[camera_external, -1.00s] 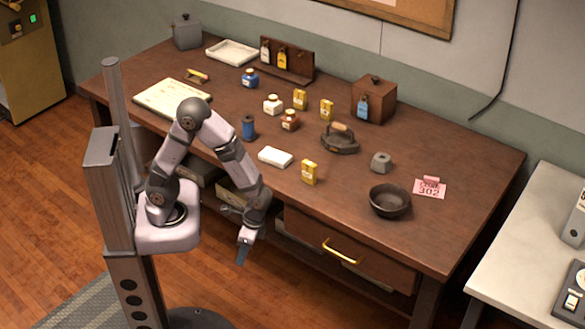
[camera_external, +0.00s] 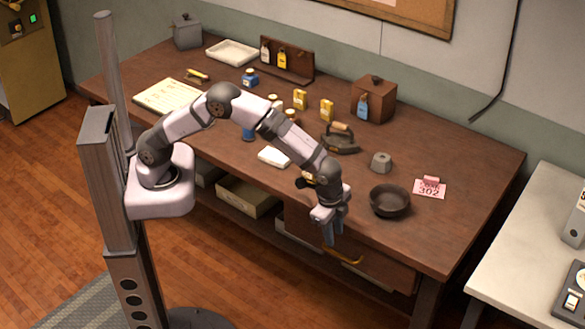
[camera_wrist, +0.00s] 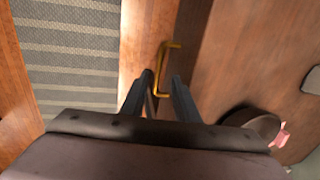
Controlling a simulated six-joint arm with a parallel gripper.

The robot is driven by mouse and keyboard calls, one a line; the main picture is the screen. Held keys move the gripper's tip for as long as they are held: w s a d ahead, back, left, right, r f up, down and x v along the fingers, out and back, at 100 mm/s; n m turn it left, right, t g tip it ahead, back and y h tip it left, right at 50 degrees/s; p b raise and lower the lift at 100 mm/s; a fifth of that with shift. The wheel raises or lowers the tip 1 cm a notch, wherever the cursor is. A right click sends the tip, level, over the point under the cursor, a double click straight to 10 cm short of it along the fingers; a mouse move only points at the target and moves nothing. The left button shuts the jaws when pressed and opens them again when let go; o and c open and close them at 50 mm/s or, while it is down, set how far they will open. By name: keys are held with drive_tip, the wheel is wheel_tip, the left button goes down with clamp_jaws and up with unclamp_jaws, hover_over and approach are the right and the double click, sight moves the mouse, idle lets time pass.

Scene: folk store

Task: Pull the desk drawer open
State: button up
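The desk drawer (camera_external: 388,267) is a brown wooden front below the right part of the desktop; it looks shut. Its brass bar handle (camera_external: 345,259) is partly hidden by my gripper, and the handle also shows in the wrist view (camera_wrist: 162,62). My gripper (camera_external: 329,238) points down at the drawer front, by the left part of the handle. In the wrist view my gripper (camera_wrist: 162,76) has its two dark fingers apart, with the handle bar between the tips in the picture. I cannot tell whether the fingers touch it.
The brown desk (camera_external: 470,160) has a dark bowl (camera_external: 390,201) near its front edge, close to my wrist. A grey weight (camera_external: 381,162) and a dark iron (camera_external: 340,140) stand farther back. An open bin (camera_external: 245,196) sits under the desk. The floor before the drawer is clear.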

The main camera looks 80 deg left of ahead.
sight(335, 252)
drive_tip(key=shift+a+f, duration=0.1)
drive_tip(key=shift+f, duration=0.05)
drive_tip(key=shift+w+a+f+p, duration=0.15)
drive_tip(key=shift+f+p, duration=0.15)
drive_tip(key=shift+f, duration=0.85)
drive_tip(key=shift+w+a+f+p, duration=0.15)
drive_tip(key=shift+f+p, duration=0.1)
drive_tip(key=shift+f, duration=0.9)
drive_tip(key=shift+w+a+f+p, duration=0.15)
drive_tip(key=shift+f+p, duration=0.15)
drive_tip(key=shift+f, duration=0.85)
clamp_jaws()
